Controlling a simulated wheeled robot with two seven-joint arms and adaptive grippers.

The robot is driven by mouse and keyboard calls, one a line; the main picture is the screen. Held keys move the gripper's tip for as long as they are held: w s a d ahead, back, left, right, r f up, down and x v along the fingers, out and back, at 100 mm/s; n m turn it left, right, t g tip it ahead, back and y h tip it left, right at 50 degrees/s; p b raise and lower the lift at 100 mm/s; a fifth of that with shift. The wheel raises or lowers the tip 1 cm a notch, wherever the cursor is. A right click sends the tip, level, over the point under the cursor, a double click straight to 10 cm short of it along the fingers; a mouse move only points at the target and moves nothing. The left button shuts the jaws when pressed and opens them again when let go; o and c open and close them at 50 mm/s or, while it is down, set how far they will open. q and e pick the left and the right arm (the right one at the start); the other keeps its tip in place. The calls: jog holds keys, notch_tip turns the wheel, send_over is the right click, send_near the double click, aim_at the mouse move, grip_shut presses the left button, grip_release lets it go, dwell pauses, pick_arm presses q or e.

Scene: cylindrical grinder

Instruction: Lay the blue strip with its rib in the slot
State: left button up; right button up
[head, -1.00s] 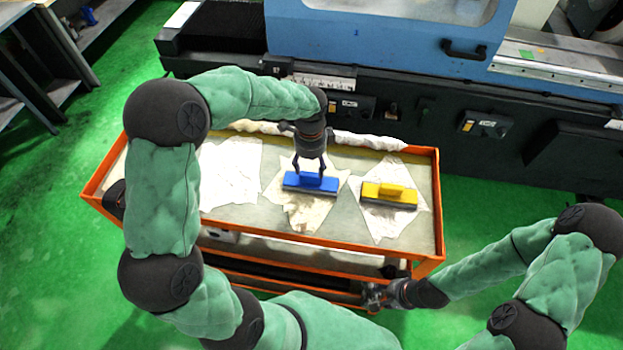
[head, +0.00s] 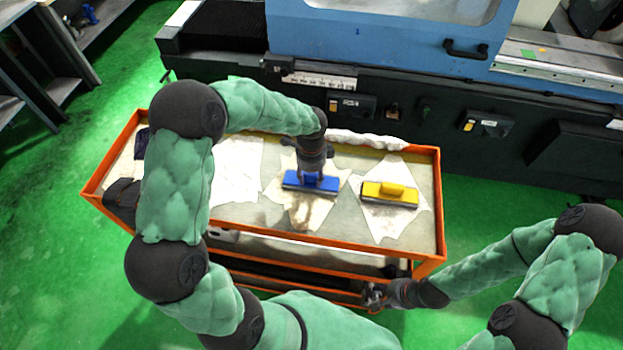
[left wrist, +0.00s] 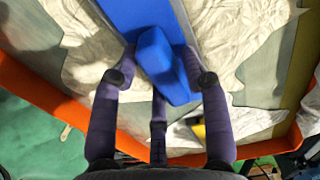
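The blue strip (head: 331,185), with a raised block on top, lies on a pale cloth on the orange-edged cart. In the left wrist view, the strip (left wrist: 125,14) runs up the picture, with its block (left wrist: 160,62) between my fingers. My left gripper (head: 311,180) is down at the strip from above. Its fingers in the left wrist view (left wrist: 158,70) are spread on either side of the block, and a firm hold does not show. My right gripper (head: 372,296) is low by the cart's front edge, too small to read. I cannot make out the slot.
A yellow strip with a block (head: 389,194) lies on another cloth to the right. An empty cloth (head: 236,172) lies to the left. The cart's orange rim (head: 439,200) surrounds the top. The blue and black grinder (head: 400,45) stands behind it.

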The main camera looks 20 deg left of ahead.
pick_arm(q)
grip_shut()
jog(key=shift+r, duration=0.1)
